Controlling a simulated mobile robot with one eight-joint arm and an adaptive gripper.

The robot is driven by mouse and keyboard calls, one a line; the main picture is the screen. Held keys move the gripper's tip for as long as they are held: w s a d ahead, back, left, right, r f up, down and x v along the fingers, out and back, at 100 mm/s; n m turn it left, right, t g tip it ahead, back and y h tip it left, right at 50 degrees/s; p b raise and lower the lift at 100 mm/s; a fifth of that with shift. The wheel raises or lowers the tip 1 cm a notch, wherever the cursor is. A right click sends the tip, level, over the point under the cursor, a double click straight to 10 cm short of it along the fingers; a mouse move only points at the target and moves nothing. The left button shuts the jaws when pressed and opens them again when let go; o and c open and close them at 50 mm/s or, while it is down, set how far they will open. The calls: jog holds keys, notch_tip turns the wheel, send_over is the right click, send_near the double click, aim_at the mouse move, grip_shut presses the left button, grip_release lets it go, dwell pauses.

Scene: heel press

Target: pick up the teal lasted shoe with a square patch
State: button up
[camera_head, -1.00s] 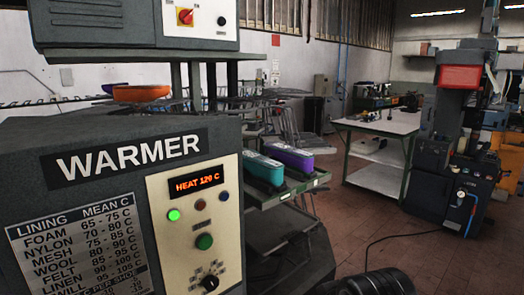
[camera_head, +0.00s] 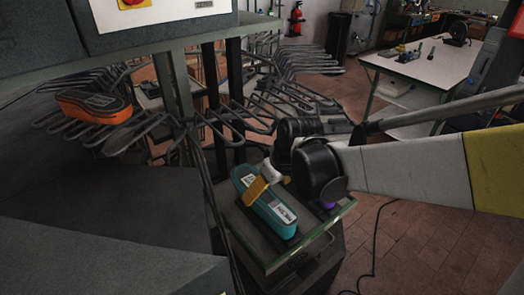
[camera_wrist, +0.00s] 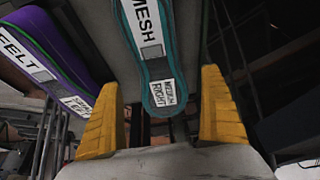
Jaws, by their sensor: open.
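The teal lasted shoe (camera_head: 268,210) lies on a small green-edged tray shelf (camera_head: 252,240) in the head view, with white labels on top. In the wrist view the teal shoe (camera_wrist: 160,65) shows labels reading MESH and MEDIUM RIGHT and a small grey square. My gripper (camera_wrist: 160,85) is open, with one yellow finger on each side of the shoe's near end in the picture. I cannot tell whether they touch it. The gripper holds nothing.
A purple shoe (camera_wrist: 52,50) labelled FELT lies beside the teal one; my arm mostly hides it in the head view. An orange shoe (camera_head: 93,107) sits on a wire rack (camera_head: 215,115) at left. A white-topped table (camera_head: 425,62) stands at the back right.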

jog(key=x, duration=0.2)
jog(key=shift+s+a+f, duration=0.1)
jog(key=shift+a+f, duration=0.1)
jog(key=shift+f, duration=0.15)
jog(key=b+x, duration=0.1)
jog(key=x, duration=0.5)
jog(key=shift+d, duration=0.15)
jog(key=shift+s, duration=0.1)
jog(key=shift+c, duration=0.3)
jog(key=c, duration=1.7)
jog(key=shift+c, duration=0.2)
